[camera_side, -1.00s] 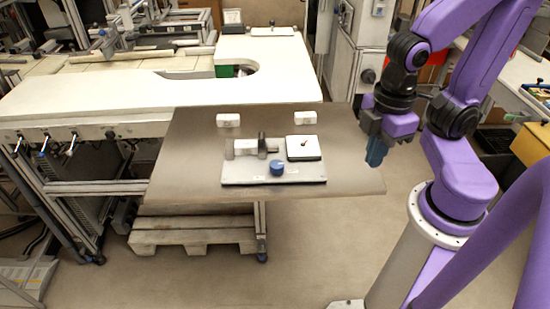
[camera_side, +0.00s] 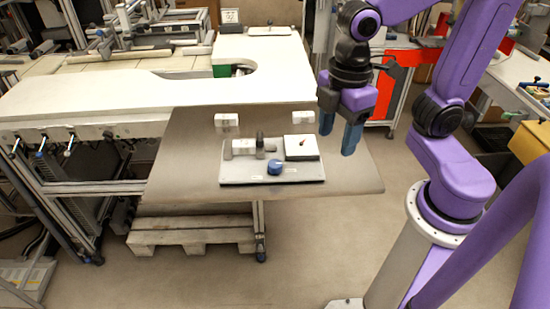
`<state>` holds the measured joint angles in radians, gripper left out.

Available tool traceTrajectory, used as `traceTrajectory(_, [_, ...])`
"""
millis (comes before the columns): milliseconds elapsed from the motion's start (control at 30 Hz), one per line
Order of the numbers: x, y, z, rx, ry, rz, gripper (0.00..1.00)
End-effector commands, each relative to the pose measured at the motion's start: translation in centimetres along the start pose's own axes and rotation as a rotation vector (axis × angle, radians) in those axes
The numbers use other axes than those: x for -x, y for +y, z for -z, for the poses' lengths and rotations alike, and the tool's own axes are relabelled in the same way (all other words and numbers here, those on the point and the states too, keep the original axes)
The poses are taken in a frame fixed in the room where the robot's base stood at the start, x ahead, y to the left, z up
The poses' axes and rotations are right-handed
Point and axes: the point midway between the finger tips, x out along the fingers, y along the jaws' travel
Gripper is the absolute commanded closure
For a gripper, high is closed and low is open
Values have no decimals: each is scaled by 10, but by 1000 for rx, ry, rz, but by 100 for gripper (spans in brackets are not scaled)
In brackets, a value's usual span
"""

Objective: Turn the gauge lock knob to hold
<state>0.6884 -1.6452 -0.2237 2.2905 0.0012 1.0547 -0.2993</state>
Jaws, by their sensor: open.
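The gauge lock knob is a small blue round knob (camera_side: 275,167) at the front of a grey base plate (camera_side: 240,175) on the brown table. Which way its pointer faces is too small to tell. Two small labels flank the knob. Behind it stand a white block with a dark upright post (camera_side: 260,143) and a white square dial (camera_side: 301,148) with a small reddish needle. My gripper (camera_side: 338,140) has blue fingers pointing down, open and empty. In the picture it is to the right of the plate and above the table's right part, apart from the knob.
Two small white blocks (camera_side: 227,121) (camera_side: 304,117) sit near the back of the brown tabletop (camera_side: 185,165). A long white bench (camera_side: 90,100) adjoins it behind and to the left. The tabletop left of the plate is clear.

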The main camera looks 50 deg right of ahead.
Motion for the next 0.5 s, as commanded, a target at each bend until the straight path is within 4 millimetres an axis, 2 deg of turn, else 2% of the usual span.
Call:
traceTrajectory(33, [7, 10, 11, 24, 1, -1, 41])
traceTrajectory(200, [28, 42, 41, 125, -7, 0, 41])
traceTrajectory(500, [59, 85, 73, 270, -17, 6, 41])
